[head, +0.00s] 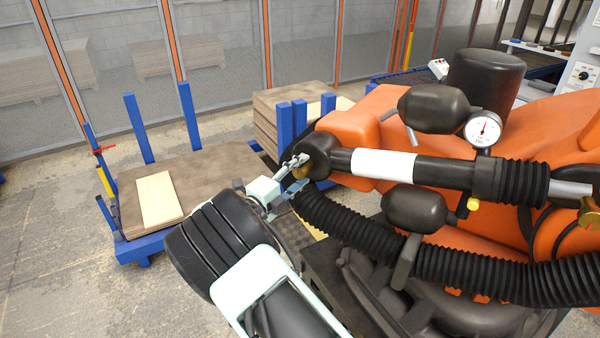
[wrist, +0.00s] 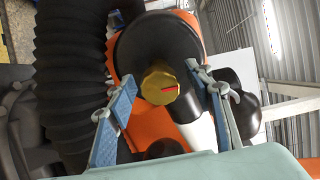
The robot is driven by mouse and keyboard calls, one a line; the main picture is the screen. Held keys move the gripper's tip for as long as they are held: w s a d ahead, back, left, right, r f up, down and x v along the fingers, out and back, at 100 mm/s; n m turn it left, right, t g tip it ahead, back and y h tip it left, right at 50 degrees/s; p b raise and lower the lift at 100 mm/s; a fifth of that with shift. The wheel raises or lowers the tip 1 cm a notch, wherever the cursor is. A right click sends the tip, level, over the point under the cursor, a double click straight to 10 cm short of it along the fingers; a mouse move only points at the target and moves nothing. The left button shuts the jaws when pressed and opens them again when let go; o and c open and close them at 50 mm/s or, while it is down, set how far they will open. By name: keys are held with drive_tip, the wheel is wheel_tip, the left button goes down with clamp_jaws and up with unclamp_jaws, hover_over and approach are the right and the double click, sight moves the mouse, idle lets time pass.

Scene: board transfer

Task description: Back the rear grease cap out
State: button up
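A brass grease cap (wrist: 160,84) with a red line across its face sits on the dark round end of the orange machine's black cylinder (head: 318,150). The red line lies nearly level in the wrist view. In the head view the cap (head: 301,171) shows partly behind my fingers. My gripper (head: 293,162) is at the cap. In the wrist view my gripper (wrist: 161,76) is open, one finger on each side of the cap, with gaps visible beside it. A second brass cap (head: 589,213) with a red mark shows at the far right of the head view.
A black ribbed hose (wrist: 72,75) runs close beside my left finger in the wrist view. A pressure gauge (head: 483,130) stands on the cylinder. A blue cart (head: 150,243) with boards is at left, and a mesh fence (head: 220,90) is behind.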

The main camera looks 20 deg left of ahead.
drive_tip(key=v, duration=1.2)
idle(0.3)
